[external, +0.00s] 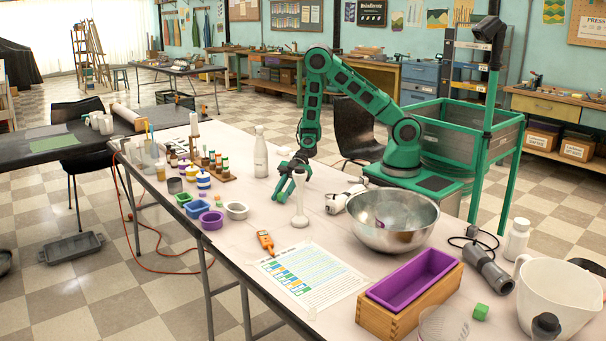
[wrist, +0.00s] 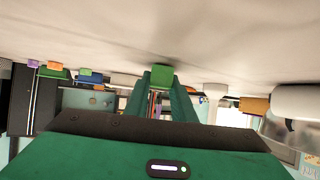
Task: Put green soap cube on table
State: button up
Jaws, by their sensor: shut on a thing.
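In the external view the held cube is hidden or too small to make out.
A steel bowl (external: 393,219) stands to the right of my gripper. A white bottle (external: 261,152) and small coloured tubs (external: 211,219) are to its left. A purple mould in a wooden box (external: 410,300) is at the front.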

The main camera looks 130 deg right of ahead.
jog(key=shift+f, duration=0.15)
jog(key=o, duration=1)
